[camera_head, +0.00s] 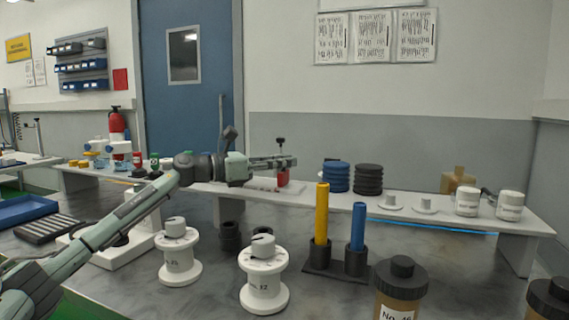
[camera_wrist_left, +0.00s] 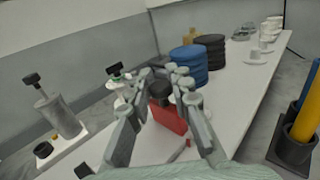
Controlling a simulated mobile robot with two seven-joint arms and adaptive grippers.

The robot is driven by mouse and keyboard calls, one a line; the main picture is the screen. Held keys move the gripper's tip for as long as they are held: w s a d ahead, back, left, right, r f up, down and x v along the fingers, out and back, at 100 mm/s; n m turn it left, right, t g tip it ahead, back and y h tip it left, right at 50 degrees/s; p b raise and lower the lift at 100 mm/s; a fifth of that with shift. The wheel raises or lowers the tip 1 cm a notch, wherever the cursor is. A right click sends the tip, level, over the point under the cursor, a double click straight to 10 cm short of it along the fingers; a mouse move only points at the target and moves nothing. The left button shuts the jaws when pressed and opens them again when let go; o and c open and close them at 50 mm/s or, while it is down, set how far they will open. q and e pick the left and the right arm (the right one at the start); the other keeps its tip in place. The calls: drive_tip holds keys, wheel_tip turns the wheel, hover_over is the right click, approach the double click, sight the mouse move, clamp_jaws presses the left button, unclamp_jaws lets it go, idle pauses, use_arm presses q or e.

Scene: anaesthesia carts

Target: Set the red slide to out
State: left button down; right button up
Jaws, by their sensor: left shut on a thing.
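The red slide (camera_head: 283,179) is a small red block on the raised white shelf, just below the tip of my left gripper (camera_head: 286,162). In the left wrist view the red slide (camera_wrist_left: 169,119) lies between the fingers, with a dark knob at its top. My left gripper (camera_wrist_left: 162,80) is shut on it, around that dark upper part. The fingers hide part of the slide and its track. No out marking can be read. My right gripper is not in view.
Blue discs (camera_head: 336,177) and black discs (camera_head: 368,179) are stacked to the right on the shelf. A black-knobbed post (camera_head: 281,142) stands behind the gripper. White dials (camera_head: 263,247), yellow (camera_head: 322,212) and blue (camera_head: 358,226) rods stand in front.

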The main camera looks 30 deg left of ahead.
use_arm(q)
drive_tip(key=shift+d, duration=0.2)
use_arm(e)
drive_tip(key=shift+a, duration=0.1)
use_arm(q)
drive_tip(key=c, duration=1.4)
unclamp_jaws()
drive_tip(key=shift+d, duration=0.15)
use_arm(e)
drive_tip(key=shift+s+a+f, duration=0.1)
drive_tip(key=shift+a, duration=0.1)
use_arm(q)
drive_tip(key=shift+s+a+f, duration=0.1)
drive_tip(key=shift+s+a, duration=0.3)
drive_tip(key=shift+a, duration=0.05)
drive_tip(key=v, duration=1.1)
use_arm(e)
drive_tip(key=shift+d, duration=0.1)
use_arm(q)
drive_tip(key=shift+a, duration=0.1)
